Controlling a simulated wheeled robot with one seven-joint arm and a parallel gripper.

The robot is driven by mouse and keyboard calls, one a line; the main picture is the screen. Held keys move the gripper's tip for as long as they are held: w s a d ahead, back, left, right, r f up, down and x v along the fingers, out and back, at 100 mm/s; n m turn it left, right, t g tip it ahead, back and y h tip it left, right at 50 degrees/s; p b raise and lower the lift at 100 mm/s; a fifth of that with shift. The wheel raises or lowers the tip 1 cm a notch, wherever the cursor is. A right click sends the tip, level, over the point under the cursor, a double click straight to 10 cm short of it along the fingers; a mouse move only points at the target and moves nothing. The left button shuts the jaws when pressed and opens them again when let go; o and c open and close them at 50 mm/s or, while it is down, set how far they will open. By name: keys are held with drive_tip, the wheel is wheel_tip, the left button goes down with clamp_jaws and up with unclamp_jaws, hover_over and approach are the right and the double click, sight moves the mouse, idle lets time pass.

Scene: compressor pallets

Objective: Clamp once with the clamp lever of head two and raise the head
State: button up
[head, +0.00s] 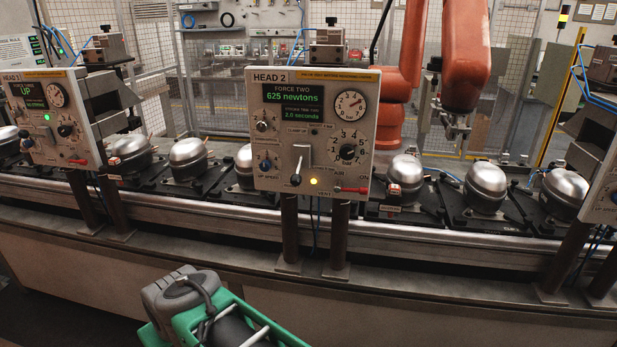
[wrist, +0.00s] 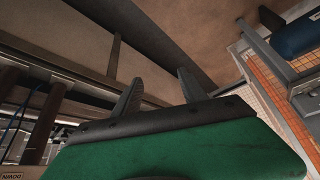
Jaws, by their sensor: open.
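The head two panel (head: 313,132) stands on two dark posts in the middle of the head view. Its screen (head: 305,99) reads force two, 625 newtons and 2.0 seconds. The clamp lever (head: 296,178), with a dark knob, points down at the panel's lower middle, below the "clamp up" label. My green and grey arm is low in the head view, well below and apart from the panel.
A red-handled vent control (head: 350,189) sits right of the clamp lever. The head one panel (head: 51,118) stands at left, its screen reading UP. Silver compressors (head: 487,187) sit on dark pallets along the conveyor (head: 420,222). An orange robot arm (head: 464,60) hangs behind. Space before the conveyor is clear.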

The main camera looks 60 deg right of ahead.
sight(296, 183)
drive_tip(key=w+d+r+m+t+h+p, duration=0.1)
drive_tip(key=d+r+m+t+h, duration=0.15)
drive_tip(key=d, duration=0.55)
drive_tip(key=w+d+r+m+t+h, duration=0.1)
drive_tip(key=w+d+r+m+h, duration=0.15)
drive_tip(key=d, duration=0.65)
drive_tip(key=w+d+r+m+t+h+p, duration=0.15)
drive_tip(key=d+r, duration=0.25)
drive_tip(key=d, duration=0.4)
drive_tip(key=s+d+r+m+h, duration=0.1)
drive_tip(key=s+d+r+h, duration=0.1)
drive_tip(key=d, duration=0.2)
drive_tip(key=s+d+r+m+h, duration=0.1)
drive_tip(key=s+d+r+h, duration=0.1)
drive_tip(key=s+d, duration=0.1)
drive_tip(key=s+d+r+m+h, duration=0.1)
drive_tip(key=s+d+r+h, duration=0.1)
drive_tip(key=s+d+h, duration=0.1)
drive_tip(key=shift+d+r, duration=0.3)
drive_tip(key=shift+d, duration=0.55)
drive_tip(key=shift+t, duration=0.4)
drive_tip(key=p+x, duration=0.1)
drive_tip(key=x, duration=0.5)
drive_tip(key=shift+w+d, duration=0.25)
drive_tip(key=shift+w, duration=0.05)
drive_tip(key=shift+w+d+f, duration=0.1)
drive_tip(key=shift+w+d, duration=0.1)
drive_tip(key=shift+c, duration=0.2)
clamp_jaws()
